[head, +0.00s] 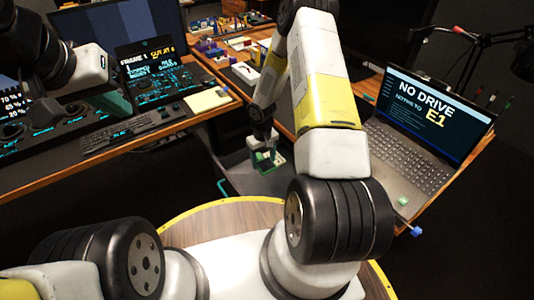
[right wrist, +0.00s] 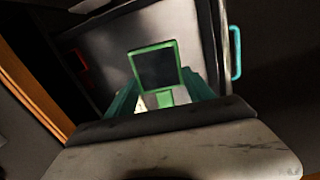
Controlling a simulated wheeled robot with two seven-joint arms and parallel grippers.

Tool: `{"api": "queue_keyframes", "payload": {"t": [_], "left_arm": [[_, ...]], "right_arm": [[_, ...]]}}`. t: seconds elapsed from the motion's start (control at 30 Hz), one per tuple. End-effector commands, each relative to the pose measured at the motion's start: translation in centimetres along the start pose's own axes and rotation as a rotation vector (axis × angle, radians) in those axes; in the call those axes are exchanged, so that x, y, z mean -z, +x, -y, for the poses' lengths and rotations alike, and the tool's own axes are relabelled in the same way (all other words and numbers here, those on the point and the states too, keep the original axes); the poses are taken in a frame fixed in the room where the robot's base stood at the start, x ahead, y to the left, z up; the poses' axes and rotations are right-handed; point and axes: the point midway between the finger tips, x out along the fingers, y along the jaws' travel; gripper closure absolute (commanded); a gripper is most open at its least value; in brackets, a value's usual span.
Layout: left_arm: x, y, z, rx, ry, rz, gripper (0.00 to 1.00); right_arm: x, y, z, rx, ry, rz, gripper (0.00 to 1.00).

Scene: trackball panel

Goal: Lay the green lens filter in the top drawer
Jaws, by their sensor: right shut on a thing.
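The green lens filter, a square green frame with a dark pane and a small tab, shows in the right wrist view (right wrist: 155,66) and in the head view (head: 264,160). My right gripper (right wrist: 165,98) is shut on its tab, between teal fingers. In the head view my right gripper (head: 265,142) hangs over a grey open drawer (head: 240,178) with a teal handle (head: 221,188). The handle also shows in the right wrist view (right wrist: 236,52). I cannot tell whether the filter touches the drawer floor. My left gripper (head: 112,103) is over the left console; its opening is unclear.
A laptop (head: 425,125) stands on the right desk, with a small green cube (head: 403,201) and a blue piece (head: 416,231) near its edge. A keyboard (head: 122,132) and a yellow notepad (head: 207,101) lie on the left desk.

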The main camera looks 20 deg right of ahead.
Motion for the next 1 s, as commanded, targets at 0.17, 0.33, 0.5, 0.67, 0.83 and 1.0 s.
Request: {"api": "queue_keyframes", "payload": {"t": [0.17, 0.33, 0.5, 0.67, 0.83, 1.0], "left_arm": [[0.0, 0.0, 0.0, 0.0, 0.0, 0.0, 1.0], [0.0, 0.0, 0.0, 0.0, 0.0, 0.0, 1.0], [0.0, 0.0, 0.0, 0.0, 0.0, 0.0, 1.0], [0.0, 0.0, 0.0, 0.0, 0.0, 0.0, 1.0], [0.0, 0.0, 0.0, 0.0, 0.0, 0.0, 1.0], [0.0, 0.0, 0.0, 0.0, 0.0, 0.0, 1.0]], "right_arm": [[-0.4, 5.0, 0.5, 0.015, -0.064, 0.003, 0.79], [-0.6, 7.4, 0.7, 0.02, -0.089, 0.003, 0.79], [-0.7, 10.7, 0.8, 0.021, -0.09, 0.003, 0.79], [-0.6, 12.4, 0.8, 0.02, -0.09, 0.001, 0.79], [-0.7, 14.6, 0.9, 0.021, -0.09, 0.003, 0.79], [-0.6, 16.5, 0.8, 0.02, -0.089, 0.001, 0.79]]}}
